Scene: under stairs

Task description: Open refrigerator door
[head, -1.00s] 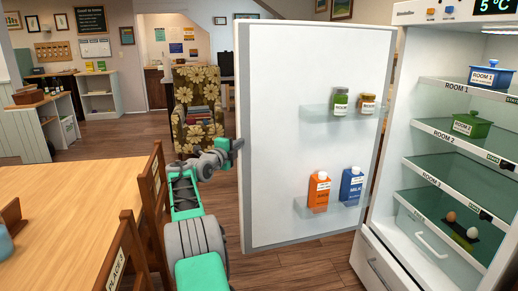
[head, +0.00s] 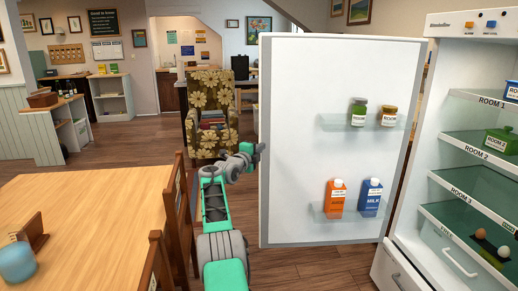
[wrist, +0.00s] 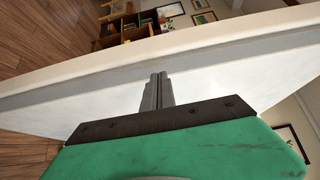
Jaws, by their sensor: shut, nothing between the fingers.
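The refrigerator (head: 446,112) stands at the right of the head view with its labelled shelves exposed. Its door (head: 290,95) is swung wide open, with the inner face towards me. Door shelves hold jars and two cartons. My gripper (head: 257,150) is at the door's free left edge, at about mid height. In the wrist view my gripper (wrist: 158,80) is shut with its fingers together and nothing between them. The fingertips are close to the door's edge (wrist: 210,50); I cannot tell whether they touch it.
A wooden table (head: 90,220) with chairs (head: 180,215) stands at the left, close to my arm. A flowered armchair (head: 211,95) is behind my gripper. Wood floor (head: 310,270) is clear below the door.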

